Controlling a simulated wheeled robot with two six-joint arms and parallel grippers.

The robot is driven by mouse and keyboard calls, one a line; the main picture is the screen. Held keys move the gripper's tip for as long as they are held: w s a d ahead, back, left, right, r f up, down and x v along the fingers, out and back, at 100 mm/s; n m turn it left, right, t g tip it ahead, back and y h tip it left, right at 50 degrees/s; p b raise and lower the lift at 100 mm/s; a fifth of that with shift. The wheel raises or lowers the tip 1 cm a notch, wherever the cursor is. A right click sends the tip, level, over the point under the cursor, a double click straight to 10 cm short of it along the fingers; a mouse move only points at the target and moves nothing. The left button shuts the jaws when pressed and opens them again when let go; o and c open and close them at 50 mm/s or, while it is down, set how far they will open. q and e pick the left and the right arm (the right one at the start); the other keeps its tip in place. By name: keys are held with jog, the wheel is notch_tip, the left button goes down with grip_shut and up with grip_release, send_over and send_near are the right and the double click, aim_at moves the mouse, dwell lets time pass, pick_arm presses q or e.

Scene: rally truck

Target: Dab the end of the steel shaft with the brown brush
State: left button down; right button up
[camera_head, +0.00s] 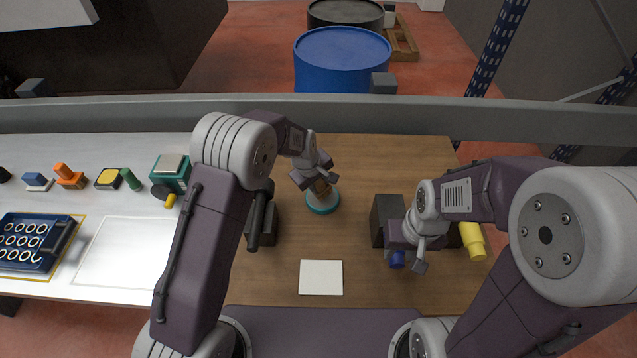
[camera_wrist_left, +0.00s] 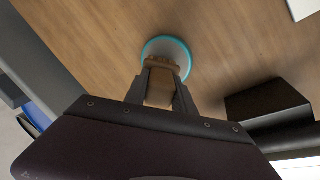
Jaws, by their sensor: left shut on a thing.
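My left gripper (camera_head: 316,182) is shut on the brown brush (camera_head: 320,187), whose handle also shows between the fingers in the left wrist view (camera_wrist_left: 159,88). The brush points down over a round, teal-rimmed dish (camera_head: 323,207); its lower end is hidden, so I cannot tell whether it touches the dish. A dark shaft (camera_head: 255,222), perhaps the steel shaft, lies by a black block (camera_head: 266,232) left of the dish, partly behind my left arm. My right gripper (camera_head: 408,257) is at the right, its fingers apart, near a small blue piece (camera_head: 397,260).
A black block (camera_head: 386,214) and a yellow cylinder (camera_head: 473,240) are at the right. A white square (camera_head: 321,277) lies at the front. The pale bench at left holds a blue tray (camera_head: 35,240) and several small items. Bare wood surrounds the dish.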

pick_arm(q)
jog(key=shift+f+b, duration=0.4)
jog(key=shift+f, duration=0.1)
dwell(0.8)
jog(key=shift+f, duration=0.1)
dwell(0.8)
notch_tip(320, 180, up, 7)
jog(key=p, duration=0.6)
jog(key=shift+w, duration=0.1)
dwell(0.4)
